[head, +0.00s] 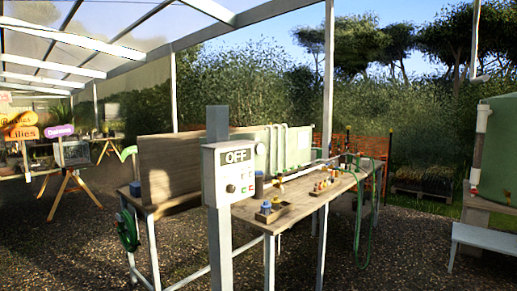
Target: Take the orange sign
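An orange sign (20,133) with dark lettering that seems to read "Lilies" stands at the far left, partly cut by the picture's edge. A second, yellow-orange sign (20,118) shows just above it, its lettering too small to read. A purple sign (59,131) stands right of them. All are far off beneath the white-framed roof, beyond the nearer workbench. My gripper is not in view.
A post with a grey box (229,173) marked "OFF" stands close in front. Behind it is a workbench (245,213) with a wooden panel, pipes and small fittings. A wooden trestle (68,190) stands at left. Gravel (70,255) is open at front left. A green tank (497,150) stands at right.

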